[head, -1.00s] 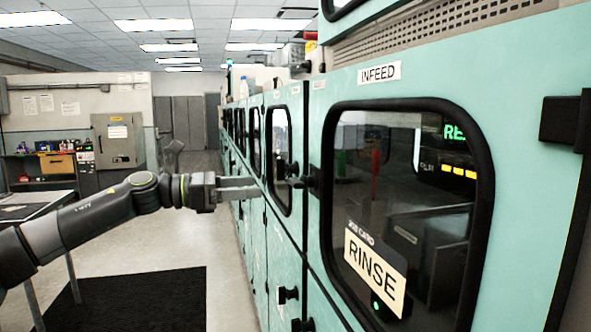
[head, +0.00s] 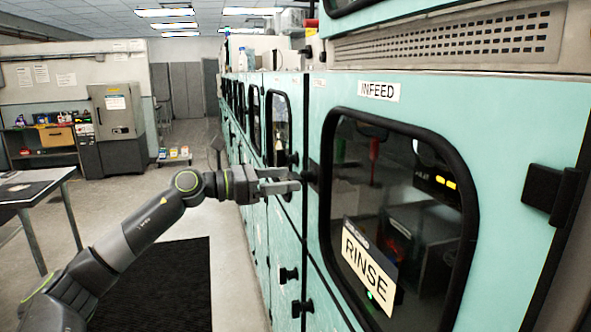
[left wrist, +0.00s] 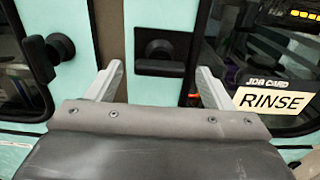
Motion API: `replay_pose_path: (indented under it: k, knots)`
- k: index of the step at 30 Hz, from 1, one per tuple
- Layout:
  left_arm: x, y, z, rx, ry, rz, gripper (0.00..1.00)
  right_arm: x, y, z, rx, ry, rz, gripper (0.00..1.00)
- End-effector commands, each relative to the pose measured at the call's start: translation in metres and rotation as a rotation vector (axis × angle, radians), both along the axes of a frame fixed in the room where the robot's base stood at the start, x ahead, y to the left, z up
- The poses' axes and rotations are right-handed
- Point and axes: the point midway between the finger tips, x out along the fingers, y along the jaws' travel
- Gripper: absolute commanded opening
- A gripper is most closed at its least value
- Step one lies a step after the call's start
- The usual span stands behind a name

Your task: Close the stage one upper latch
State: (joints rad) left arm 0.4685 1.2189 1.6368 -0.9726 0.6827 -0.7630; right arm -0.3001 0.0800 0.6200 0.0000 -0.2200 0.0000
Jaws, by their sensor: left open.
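A black latch (head: 310,172) sits on the teal machine front, just left of the window with the RINSE card. In the left wrist view this latch (left wrist: 160,55) has a round hub and a horizontal bar. My left gripper (head: 293,180) is open and empty, facing the panel close to the latch. In the left wrist view its fingertips (left wrist: 160,70) lie on either side of the latch; whether they touch it I cannot tell. Another black latch (left wrist: 42,58) at the left has an upright handle. No label in view names stage one. My right gripper is not in view.
The RINSE card (head: 368,257) is on the window under the INFEED label (head: 379,91). Lower black knobs (head: 289,275) stick out of the panels. A table (head: 38,190) stands at the left. The aisle floor and dark mat (head: 160,290) are clear.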

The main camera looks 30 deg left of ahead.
Motion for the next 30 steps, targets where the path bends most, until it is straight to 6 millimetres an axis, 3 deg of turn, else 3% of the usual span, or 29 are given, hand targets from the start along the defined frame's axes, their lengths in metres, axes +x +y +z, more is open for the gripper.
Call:
replay_pose_path:
  k: [9, 21, 30]
  knots:
    - [0.021, -0.018, 0.002, -0.002, -0.001, 0.000, 0.75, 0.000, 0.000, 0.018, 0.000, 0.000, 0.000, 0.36]
    - [0.025, -0.021, 0.000, 0.001, 0.001, 0.001, 0.75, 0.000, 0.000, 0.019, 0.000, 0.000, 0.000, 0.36]
    - [0.025, -0.021, 0.000, 0.001, 0.001, 0.001, 0.38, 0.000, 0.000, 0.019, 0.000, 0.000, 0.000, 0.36]
